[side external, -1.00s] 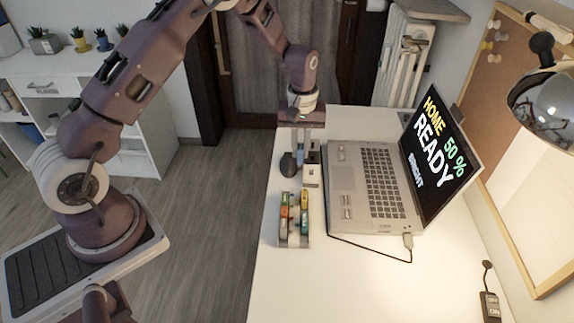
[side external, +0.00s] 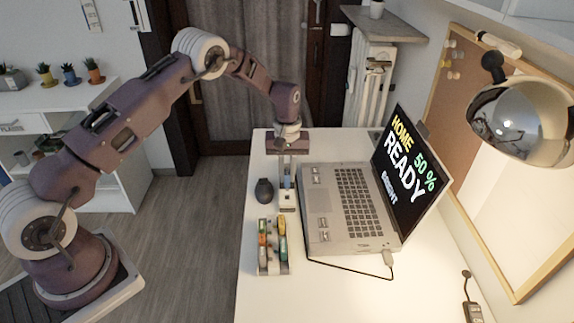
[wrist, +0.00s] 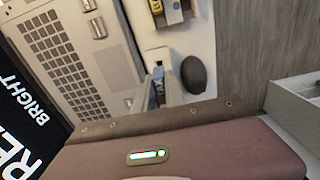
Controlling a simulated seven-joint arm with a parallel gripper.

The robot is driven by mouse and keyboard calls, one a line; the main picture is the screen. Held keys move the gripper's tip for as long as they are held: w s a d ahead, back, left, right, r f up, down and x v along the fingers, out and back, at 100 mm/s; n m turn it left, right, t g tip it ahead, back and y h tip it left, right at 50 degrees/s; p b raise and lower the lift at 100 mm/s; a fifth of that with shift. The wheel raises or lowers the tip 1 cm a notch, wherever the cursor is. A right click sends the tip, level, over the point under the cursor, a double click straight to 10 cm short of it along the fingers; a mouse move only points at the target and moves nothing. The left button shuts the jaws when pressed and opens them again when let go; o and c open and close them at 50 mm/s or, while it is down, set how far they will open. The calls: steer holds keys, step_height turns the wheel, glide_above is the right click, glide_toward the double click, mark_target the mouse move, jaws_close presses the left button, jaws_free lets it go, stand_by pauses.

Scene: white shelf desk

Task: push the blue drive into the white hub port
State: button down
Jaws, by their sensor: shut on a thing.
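My gripper (side external: 287,181) is shut on the blue drive (side external: 288,171), of which only a little shows between the fingers. In the wrist view, the fingers stand on both sides of the blue drive (wrist: 173,88), which has pale lettering. The small white hub (side external: 288,202) lies on the desk just below and in front of the fingertips, beside the laptop. It shows past the fingertips in the wrist view (wrist: 156,56). The drive's tip and the port are too small to tell whether they touch.
A dark rounded mouse (side external: 264,190) lies close left of the gripper. A rack (side external: 272,268) of several coloured drives stands nearer the front. An open laptop (side external: 312,235) is on the right, with a cable from its front corner. The desk front is clear.

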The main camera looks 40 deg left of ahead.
mark_target(287, 185)
steer(key=shift+f, duration=0.85)
steer(key=shift+f, duration=1.45)
stand_by(0.5)
steer(key=c, duration=1.3)
jaws_free()
step_height(287, 185, up, 7)
steer(key=shift+r, duration=0.1)
